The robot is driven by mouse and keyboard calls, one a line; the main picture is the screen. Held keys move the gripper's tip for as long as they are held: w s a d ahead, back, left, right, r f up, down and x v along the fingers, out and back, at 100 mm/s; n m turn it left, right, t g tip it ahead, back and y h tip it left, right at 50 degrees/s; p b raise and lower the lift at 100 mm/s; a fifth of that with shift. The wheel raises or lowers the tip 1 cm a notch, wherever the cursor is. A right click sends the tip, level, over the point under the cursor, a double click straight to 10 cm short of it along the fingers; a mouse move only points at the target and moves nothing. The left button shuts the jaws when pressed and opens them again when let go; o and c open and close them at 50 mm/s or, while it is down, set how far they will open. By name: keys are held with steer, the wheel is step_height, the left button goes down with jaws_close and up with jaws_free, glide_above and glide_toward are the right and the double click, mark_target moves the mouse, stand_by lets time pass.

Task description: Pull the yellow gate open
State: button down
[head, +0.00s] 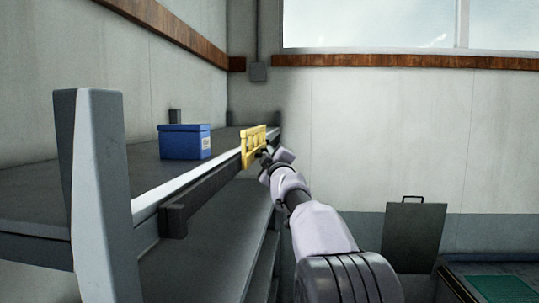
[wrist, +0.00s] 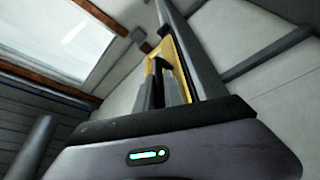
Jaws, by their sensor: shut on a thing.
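The yellow gate (head: 249,147) stands upright along the front edge of the dark shelf, toward its far end, as a small barred panel. In the wrist view the yellow gate (wrist: 177,50) shows behind and around my fingers. My gripper (head: 267,153) is at the gate's right side in the head view, with my arm reaching up to it from the lower right. In the wrist view my gripper (wrist: 165,82) is shut on the gate. The exact part held is hidden by the fingers.
A blue box (head: 185,142) stands on the shelf (head: 120,178) left of the gate. A grey post (head: 100,195) rises at the near left. A dark panel with a handle (head: 414,235) stands at the right.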

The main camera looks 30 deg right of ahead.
steer(key=c, duration=1.7)
jaws_free()
steer(key=shift+a, duration=0.1)
steer(key=shift+s, duration=0.15)
steer(key=b+v, duration=0.9)
steer(key=v, duration=0.8)
steer(key=shift+s, duration=0.1)
